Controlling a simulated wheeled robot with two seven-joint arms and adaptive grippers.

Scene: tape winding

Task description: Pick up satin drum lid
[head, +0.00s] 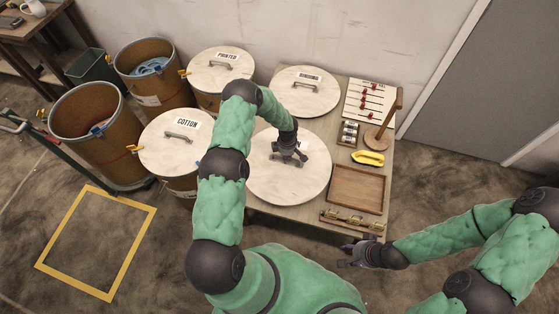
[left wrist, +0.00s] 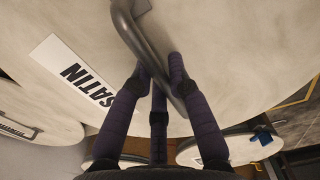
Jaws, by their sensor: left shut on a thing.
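The satin drum lid (head: 262,180) is a pale round disc at the front left of the wooden table, and it seems to lie flat there. Its SATIN label (left wrist: 72,73) and dark bar handle (left wrist: 150,42) show in the left wrist view. My left gripper (head: 287,151) is over the lid's middle, shut on the handle, with its fingers (left wrist: 158,68) on both sides of the bar. In the head view the gripper hides the handle. My right gripper (head: 350,256) is off the table's front edge, empty, its fingers apart.
A second lid (head: 305,103) lies behind on the table. A wooden tray (head: 356,190), a yellow tool (head: 368,158) and a wooden stand (head: 384,130) are at the right. COTTON (head: 160,155) and PRINTED (head: 207,76) lids cover drums; two drums (head: 92,150) (head: 140,85) are open.

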